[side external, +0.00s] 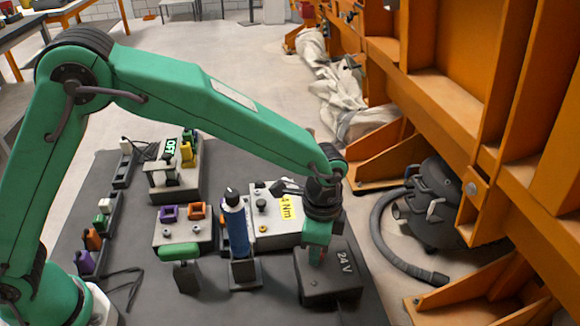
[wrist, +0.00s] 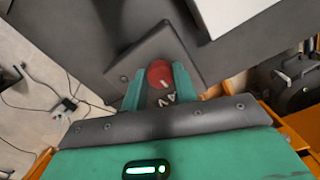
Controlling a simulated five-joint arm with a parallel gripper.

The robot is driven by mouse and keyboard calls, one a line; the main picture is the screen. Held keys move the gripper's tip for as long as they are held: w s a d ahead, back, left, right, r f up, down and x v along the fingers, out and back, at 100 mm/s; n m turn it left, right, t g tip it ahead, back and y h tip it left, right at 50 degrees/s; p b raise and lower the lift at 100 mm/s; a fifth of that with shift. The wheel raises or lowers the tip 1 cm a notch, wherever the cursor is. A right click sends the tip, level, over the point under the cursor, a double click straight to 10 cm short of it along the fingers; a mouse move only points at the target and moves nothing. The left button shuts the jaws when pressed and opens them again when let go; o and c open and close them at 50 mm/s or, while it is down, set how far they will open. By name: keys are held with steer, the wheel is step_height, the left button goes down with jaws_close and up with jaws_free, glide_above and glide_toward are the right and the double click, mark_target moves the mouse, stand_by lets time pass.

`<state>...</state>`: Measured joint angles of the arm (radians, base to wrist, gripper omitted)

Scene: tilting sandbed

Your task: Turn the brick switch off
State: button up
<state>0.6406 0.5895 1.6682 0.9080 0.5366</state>
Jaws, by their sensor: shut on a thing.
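The dark grey power brick marked 24 V (side external: 345,282) stands at the front right of the grey mat in the side view. Its top plate (wrist: 178,45) with screws shows in the wrist view. A round red switch knob (wrist: 159,73) with a pale mark sits on the brick. My gripper (side external: 318,254) points down onto the brick's top. In the wrist view its green fingers (wrist: 159,84) stand on both sides of the red knob and are shut on it. In the side view the fingers hide most of the knob. The print by the knob is partly hidden.
A white box with a yellow 4 Nm label (side external: 287,207) stands behind the brick, with a blue-handled tool (side external: 236,226) to its left. A stand with purple and orange parts (side external: 183,230) is further left. Orange steelwork (side external: 480,110) rises on the right.

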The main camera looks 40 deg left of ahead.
steer(key=n, duration=0.5)
steer(key=shift+w+a, duration=0.1)
steer(key=shift+w, duration=0.05)
stand_by(0.4)
steer(key=o, duration=1)
steer(key=shift+r, duration=0.2)
steer(key=shift+r, duration=3.75)
